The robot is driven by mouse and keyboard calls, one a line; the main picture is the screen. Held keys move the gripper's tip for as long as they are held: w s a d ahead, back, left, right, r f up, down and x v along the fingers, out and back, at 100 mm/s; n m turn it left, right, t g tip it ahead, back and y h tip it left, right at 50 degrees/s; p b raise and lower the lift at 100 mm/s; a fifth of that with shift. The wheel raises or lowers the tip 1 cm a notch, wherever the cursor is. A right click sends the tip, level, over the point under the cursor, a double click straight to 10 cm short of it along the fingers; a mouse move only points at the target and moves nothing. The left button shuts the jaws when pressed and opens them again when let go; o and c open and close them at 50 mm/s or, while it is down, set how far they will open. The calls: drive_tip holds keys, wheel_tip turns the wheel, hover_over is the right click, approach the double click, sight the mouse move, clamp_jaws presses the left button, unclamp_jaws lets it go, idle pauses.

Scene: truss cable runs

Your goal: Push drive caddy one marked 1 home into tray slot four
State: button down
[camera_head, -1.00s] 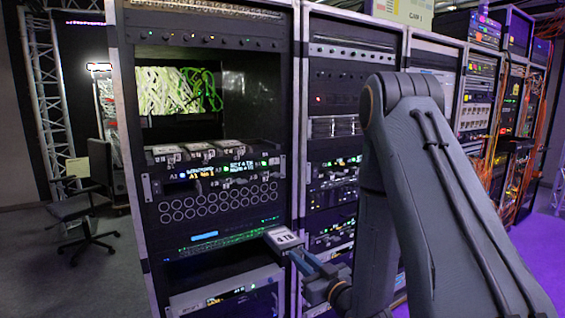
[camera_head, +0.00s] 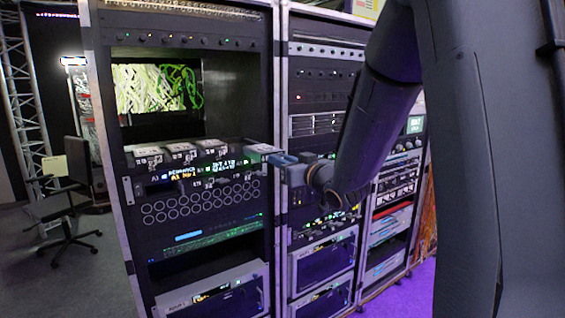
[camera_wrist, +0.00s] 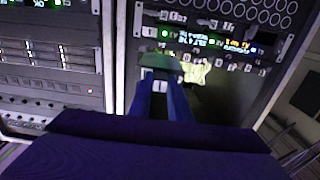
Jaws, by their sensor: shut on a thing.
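My gripper (camera_head: 280,159) is shut on a pale-topped drive caddy (camera_head: 261,149) at the right end of the drive tray (camera_head: 262,170). The caddy is level with the seated caddies, beside the third one. How deep it sits in the slot I cannot tell. In the wrist view, my blue fingers (camera_wrist: 164,98) reach toward the caddy (camera_wrist: 160,68), which has a greenish face and a white label. The label's mark is too small to read surely. Three similar caddies, left (camera_head: 146,157), middle (camera_head: 180,150) and right (camera_head: 212,144), stand in the tray.
A panel of round ports (camera_head: 200,205) lies below the tray. An open bay with green cables (camera_head: 155,88) is above it. The rack's right post (camera_head: 278,90) stands close to my gripper. A second rack (camera_head: 325,125) is to the right.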

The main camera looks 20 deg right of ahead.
drive_tip(key=shift+b+x, duration=0.45)
drive_tip(key=shift+x, duration=2.1)
drive_tip(key=shift+w, duration=0.15)
drive_tip(key=shift+w+a, duration=0.15)
drive_tip(key=shift+w, duration=0.2)
drive_tip(key=shift+b+x, duration=0.5)
drive_tip(key=shift+x, duration=0.55)
drive_tip(key=shift+w+a, duration=0.15)
drive_tip(key=shift+w, duration=0.2)
drive_tip(key=shift+w+a, duration=0.1)
drive_tip(key=shift+w, duration=0.2)
drive_tip(key=shift+w+a, duration=0.1)
drive_tip(key=shift+w, duration=0.25)
drive_tip(key=shift+w+a+b, duration=0.15)
drive_tip(key=shift+w+b, duration=0.2)
drive_tip(key=shift+w, duration=0.1)
drive_tip(key=shift+b+x, duration=0.65)
drive_tip(key=shift+x, duration=2.2)
